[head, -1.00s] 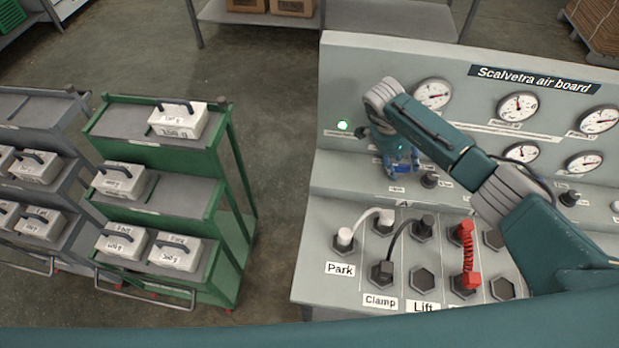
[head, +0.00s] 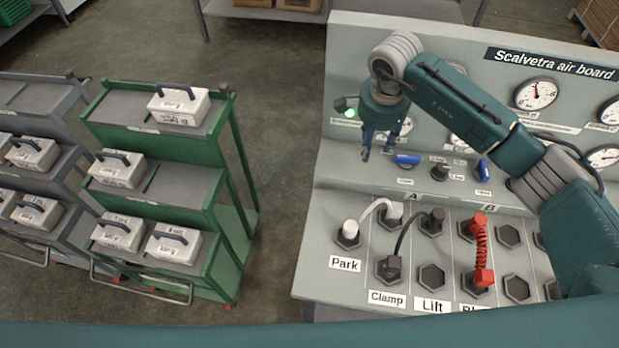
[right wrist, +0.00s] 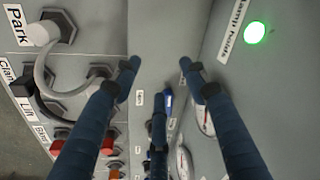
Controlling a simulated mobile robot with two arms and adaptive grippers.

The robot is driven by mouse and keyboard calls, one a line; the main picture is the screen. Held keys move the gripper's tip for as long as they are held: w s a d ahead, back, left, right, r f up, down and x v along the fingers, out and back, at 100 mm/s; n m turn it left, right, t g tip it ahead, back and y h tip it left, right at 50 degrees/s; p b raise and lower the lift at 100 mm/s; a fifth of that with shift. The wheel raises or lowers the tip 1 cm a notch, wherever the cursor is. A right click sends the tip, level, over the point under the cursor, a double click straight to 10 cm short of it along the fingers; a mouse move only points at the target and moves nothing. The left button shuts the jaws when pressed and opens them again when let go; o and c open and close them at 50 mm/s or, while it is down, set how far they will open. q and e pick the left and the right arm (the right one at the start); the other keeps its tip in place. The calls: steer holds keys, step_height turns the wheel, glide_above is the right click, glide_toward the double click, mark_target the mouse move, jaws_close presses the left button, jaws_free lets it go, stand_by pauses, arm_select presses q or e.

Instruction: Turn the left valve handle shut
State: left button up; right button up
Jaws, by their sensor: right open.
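The left valve handle (head: 407,160) is a small blue lever on the panel's ledge, above the "A" mark. In the head view it lies crosswise, running left to right. My right gripper (head: 377,150) is open and empty, pointing down just left of this handle and apart from it. In the right wrist view the open fingers (right wrist: 160,70) show with a blue handle (right wrist: 168,99) beyond them. A second blue handle (head: 483,170) farther right stands more upright in the picture. My left gripper is out of view.
A dark knob (head: 439,172) sits between the two blue handles. A green lamp (head: 349,113) glows on the upright panel. Below are hose sockets with a white, a black and a red hose (head: 481,250). A green cart (head: 160,143) with labelled weights stands left.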

steer(key=s+a+r+n+y+b, duration=0.1)
steer(key=s+a+n+y+b, duration=0.1)
steer(key=a, duration=0.6)
steer(key=s+a+r+n+y+b, duration=0.2)
steer(key=s+a+n+y, duration=0.1)
steer(key=s+a+y, duration=0.3)
steer(key=shift+s+a+n+y, duration=0.35)
steer(key=shift+s+a, duration=0.65)
steer(key=shift+s, duration=0.5)
